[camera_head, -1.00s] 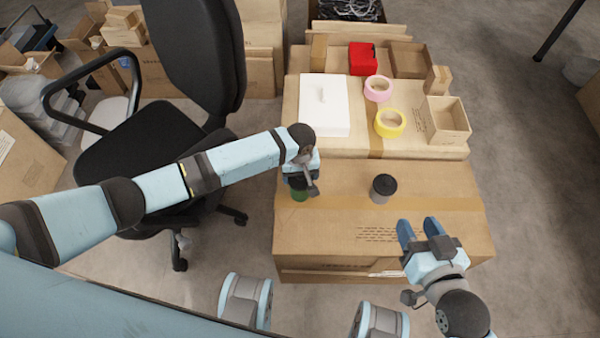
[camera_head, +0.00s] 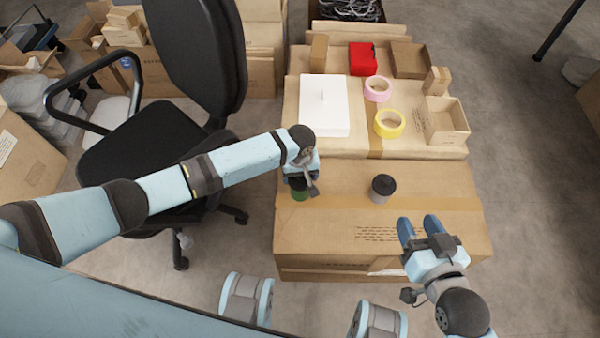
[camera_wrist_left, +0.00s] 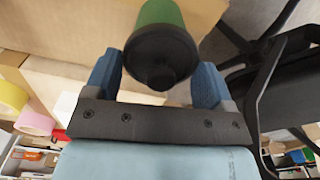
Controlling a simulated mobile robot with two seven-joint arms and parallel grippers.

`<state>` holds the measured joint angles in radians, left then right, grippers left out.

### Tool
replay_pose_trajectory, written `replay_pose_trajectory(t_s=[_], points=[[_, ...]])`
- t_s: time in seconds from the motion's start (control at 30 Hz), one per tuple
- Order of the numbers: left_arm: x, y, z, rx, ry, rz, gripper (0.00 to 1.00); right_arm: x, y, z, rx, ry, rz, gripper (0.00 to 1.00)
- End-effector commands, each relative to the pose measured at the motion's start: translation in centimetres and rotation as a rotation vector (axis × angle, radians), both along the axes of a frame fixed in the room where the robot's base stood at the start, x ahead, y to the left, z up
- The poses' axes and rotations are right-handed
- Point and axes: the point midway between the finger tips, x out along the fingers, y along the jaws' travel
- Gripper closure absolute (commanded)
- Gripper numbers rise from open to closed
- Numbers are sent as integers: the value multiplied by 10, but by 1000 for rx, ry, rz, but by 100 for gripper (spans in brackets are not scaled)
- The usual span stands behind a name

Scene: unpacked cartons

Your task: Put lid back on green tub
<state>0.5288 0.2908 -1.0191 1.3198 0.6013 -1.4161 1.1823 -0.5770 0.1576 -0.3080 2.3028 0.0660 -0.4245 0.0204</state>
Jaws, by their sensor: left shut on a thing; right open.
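The green tub (camera_head: 299,195) stands near the left end of the large carton's top, partly hidden under my left gripper (camera_head: 306,183). In the left wrist view the tub's green body (camera_wrist_left: 158,12) shows beyond a black lid (camera_wrist_left: 160,58). The lid is in line with the tub's end and between the two blue fingers. My left gripper is shut on the lid; I cannot tell whether the lid is fully seated. My right gripper (camera_head: 419,229) is open and empty over the carton's front right part.
A grey tub with a black top (camera_head: 382,189) stands on the large carton (camera_head: 340,215), right of the green tub. Behind are a white box (camera_head: 323,105), yellow tape (camera_head: 389,123), pink tape (camera_head: 378,88), a red box (camera_head: 362,59) and small cartons. An office chair (camera_head: 150,150) stands left.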

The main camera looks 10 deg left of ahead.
Motion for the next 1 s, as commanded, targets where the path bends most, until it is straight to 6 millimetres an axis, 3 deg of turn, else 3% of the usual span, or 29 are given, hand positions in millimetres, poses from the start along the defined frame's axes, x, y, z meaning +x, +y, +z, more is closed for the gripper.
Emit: replay_pose_trajectory(t_s=[1.0], points=[[0, -1, -2, -1, 0, 0, 45, 0, 0, 10, 0, 0, 0, 52]])
